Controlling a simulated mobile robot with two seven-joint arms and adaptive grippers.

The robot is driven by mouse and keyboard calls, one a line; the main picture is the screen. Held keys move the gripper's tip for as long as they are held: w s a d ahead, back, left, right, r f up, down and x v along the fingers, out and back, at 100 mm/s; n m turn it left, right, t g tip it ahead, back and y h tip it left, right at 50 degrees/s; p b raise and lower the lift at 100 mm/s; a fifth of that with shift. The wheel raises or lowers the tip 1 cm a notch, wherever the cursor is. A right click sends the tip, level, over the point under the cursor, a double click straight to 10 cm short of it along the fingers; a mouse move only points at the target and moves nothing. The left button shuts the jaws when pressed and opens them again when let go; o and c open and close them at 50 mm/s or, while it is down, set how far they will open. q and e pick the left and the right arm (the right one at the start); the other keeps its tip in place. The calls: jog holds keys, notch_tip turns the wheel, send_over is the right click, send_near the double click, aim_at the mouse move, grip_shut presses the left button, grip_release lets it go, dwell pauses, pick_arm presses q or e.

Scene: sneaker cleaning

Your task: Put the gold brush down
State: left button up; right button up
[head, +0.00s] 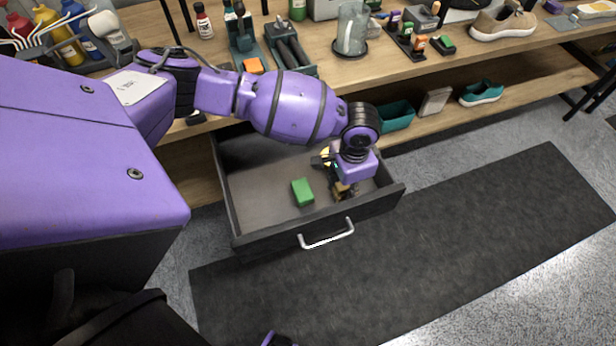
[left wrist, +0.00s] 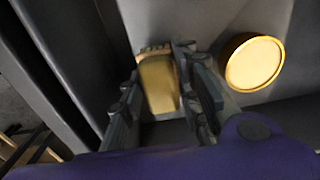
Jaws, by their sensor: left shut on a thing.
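My left gripper (head: 344,190) reaches down into the open drawer (head: 264,174), near its right front corner. It is shut on the gold brush (left wrist: 159,88), which sits between the two fingers in the left wrist view. The brush's pale bristle edge faces away from the wrist. In the head view the gripper and wrist hide most of the brush. I cannot tell whether the brush touches the drawer floor. My right gripper is not in view.
A round yellow tin (left wrist: 254,63) lies right of the brush in the left wrist view. The drawer's front wall (head: 320,222) is close.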

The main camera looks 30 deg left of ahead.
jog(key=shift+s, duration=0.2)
pick_arm(q)
jog(key=o, duration=0.7)
jog(key=shift+o, duration=0.2)
jog(key=shift+w, duration=0.1)
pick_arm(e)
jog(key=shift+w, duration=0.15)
pick_arm(q)
jog(key=shift+r, duration=0.3)
notch_tip(320, 180, up, 7)
jog(key=shift+f+p, duration=0.1)
jog(key=shift+p, duration=0.35)
notch_tip(320, 180, up, 4)
jog(key=shift+r, duration=0.45)
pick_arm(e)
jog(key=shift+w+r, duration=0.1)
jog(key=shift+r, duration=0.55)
